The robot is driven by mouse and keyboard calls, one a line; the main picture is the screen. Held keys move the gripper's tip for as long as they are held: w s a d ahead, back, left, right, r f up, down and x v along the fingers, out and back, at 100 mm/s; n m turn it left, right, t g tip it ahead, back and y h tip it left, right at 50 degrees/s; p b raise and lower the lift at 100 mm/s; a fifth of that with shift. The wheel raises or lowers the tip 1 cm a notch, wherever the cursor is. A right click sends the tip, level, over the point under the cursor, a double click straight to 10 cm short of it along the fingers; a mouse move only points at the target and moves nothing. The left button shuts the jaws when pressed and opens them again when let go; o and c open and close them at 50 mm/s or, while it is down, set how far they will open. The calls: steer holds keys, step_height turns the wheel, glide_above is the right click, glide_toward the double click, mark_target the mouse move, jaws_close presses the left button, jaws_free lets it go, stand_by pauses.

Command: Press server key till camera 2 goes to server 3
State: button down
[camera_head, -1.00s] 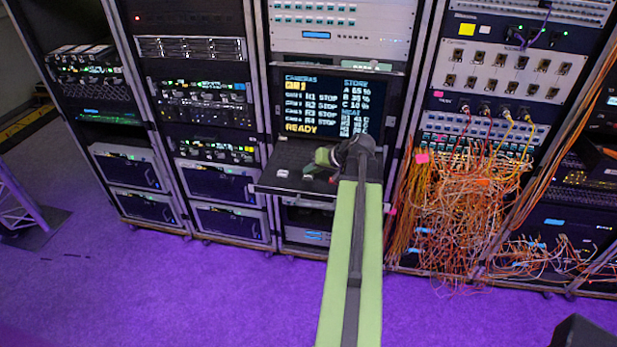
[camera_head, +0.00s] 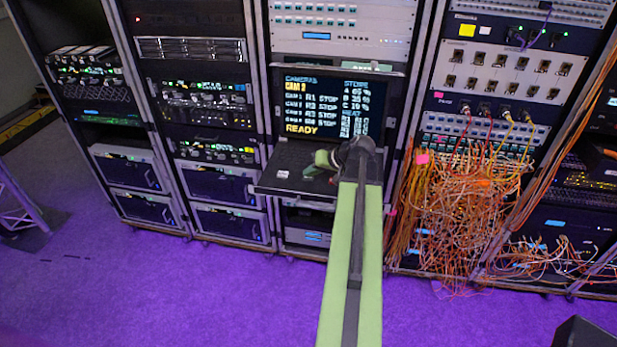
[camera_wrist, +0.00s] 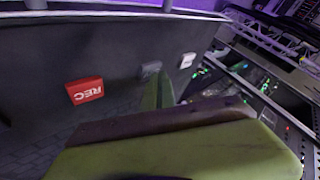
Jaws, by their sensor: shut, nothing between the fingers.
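The screen (camera_head: 325,107) in the middle rack shows a camera list in the head view. CAM 2 is highlighted at its top, and READY stands at the bottom. The small CAM 2 row seems to read R3 STOP. My gripper (camera_head: 318,162) is shut and empty over the pull-out keyboard shelf (camera_head: 285,165) below the screen. In the wrist view, the tip of my gripper (camera_wrist: 158,78) is at a grey key (camera_wrist: 150,68) with no readable label. I cannot tell whether they touch or whether this is the server key.
A red REC key (camera_wrist: 85,91) lies left of my fingertip in the wrist view, and a white key (camera_wrist: 187,60) lies right. Tangled orange cables (camera_head: 465,220) hang right of my arm. The purple floor (camera_head: 180,295) in front is clear.

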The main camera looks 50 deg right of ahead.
mark_target(310, 179)
steer(key=shift+r+p, duration=0.45)
steer(key=shift+r, duration=0.15)
step_height(310, 179, up, 5)
steer(key=p, duration=0.5)
steer(key=shift+r, duration=0.1)
steer(key=shift+a, duration=0.1)
stand_by(1.4)
